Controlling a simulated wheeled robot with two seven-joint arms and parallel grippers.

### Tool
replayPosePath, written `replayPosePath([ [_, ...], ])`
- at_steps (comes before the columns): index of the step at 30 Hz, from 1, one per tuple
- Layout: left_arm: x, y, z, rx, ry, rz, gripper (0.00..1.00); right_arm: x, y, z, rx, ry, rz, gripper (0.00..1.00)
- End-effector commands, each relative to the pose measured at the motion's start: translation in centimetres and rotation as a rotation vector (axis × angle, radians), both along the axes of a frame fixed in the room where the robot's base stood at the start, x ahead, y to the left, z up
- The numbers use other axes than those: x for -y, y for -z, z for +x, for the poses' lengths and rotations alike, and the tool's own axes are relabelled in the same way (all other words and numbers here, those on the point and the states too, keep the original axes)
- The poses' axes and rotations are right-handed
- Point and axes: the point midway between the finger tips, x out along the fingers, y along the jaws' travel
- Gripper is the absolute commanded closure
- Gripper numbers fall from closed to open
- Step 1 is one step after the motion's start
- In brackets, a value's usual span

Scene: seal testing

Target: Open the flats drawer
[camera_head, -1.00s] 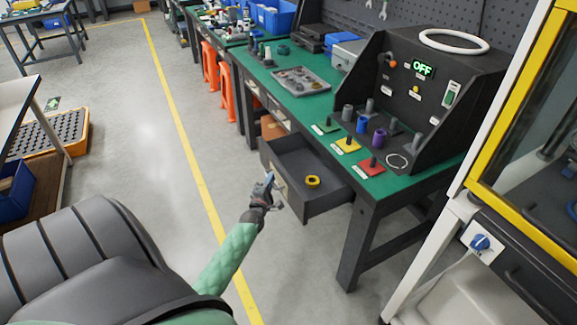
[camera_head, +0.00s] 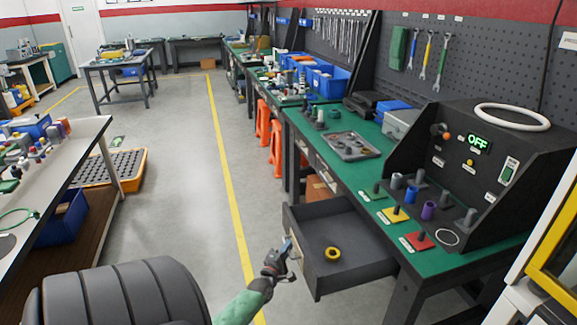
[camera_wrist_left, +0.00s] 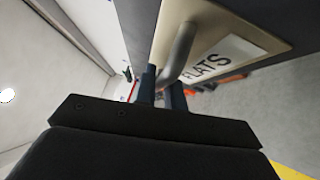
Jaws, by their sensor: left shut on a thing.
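The dark grey flats drawer (camera_head: 318,222) is pulled out from under the green-topped bench in the head view. A yellow ring (camera_head: 332,254) lies inside it. My left gripper (camera_head: 289,250) is at the drawer's front. In the left wrist view its fingers (camera_wrist_left: 164,90) are shut on the curved metal handle (camera_wrist_left: 178,52), beside a label reading FLATS (camera_wrist_left: 222,58). My right gripper is not in view.
The green bench (camera_head: 355,185) carries a grey tray (camera_head: 350,146), colored plates with posts, and a black test panel (camera_head: 480,150) showing OFF. A white-framed cabinet (camera_head: 535,290) stands at the right. Open floor with a yellow line (camera_head: 232,200) lies left.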

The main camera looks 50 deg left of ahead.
Motion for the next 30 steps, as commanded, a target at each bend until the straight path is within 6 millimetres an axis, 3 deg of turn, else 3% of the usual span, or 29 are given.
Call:
replayPosePath([
  [1,0.0,0.1,0.0,-0.002,0.000,-0.001,1.00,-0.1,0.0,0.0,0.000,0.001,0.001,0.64],
  [2,0.0,0.1,0.0,-0.002,0.000,-0.001,0.83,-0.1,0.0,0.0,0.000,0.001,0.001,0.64],
  [4,0.0,0.1,0.0,-0.002,0.000,-0.001,0.70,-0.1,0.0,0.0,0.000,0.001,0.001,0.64],
  [5,0.0,0.1,0.0,-0.002,0.000,-0.001,0.68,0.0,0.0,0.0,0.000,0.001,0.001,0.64],
  [16,0.2,0.3,-0.5,-0.002,0.000,-0.001,0.68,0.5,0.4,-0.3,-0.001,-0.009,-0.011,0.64],
  [30,2.6,1.1,-6.1,-0.002,0.000,-0.001,0.68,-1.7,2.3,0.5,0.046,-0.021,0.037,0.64],
])
